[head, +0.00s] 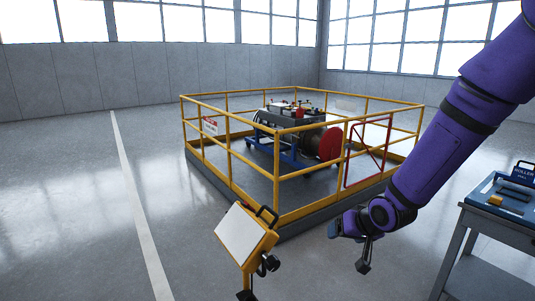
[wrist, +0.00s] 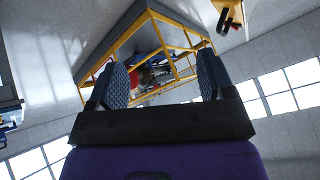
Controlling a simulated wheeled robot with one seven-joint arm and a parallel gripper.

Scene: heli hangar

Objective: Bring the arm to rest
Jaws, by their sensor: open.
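My purple arm reaches down from the upper right in the head view. My gripper (head: 337,229) is at its lower end, in front of the yellow-railed platform and above the floor. In the wrist view my gripper (wrist: 163,82) shows two dark textured fingers spread wide apart. Nothing is between the fingers; the platform shows beyond them. The wrist view is tilted, with the windows low in the picture.
A yellow stand with a pale panel (head: 245,233) is left of my gripper. The yellow railing (head: 277,175) encloses machinery with a red disc (head: 330,144). A workbench (head: 490,222) with a blue tray is at the right. Floor at the left (head: 70,220) is clear.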

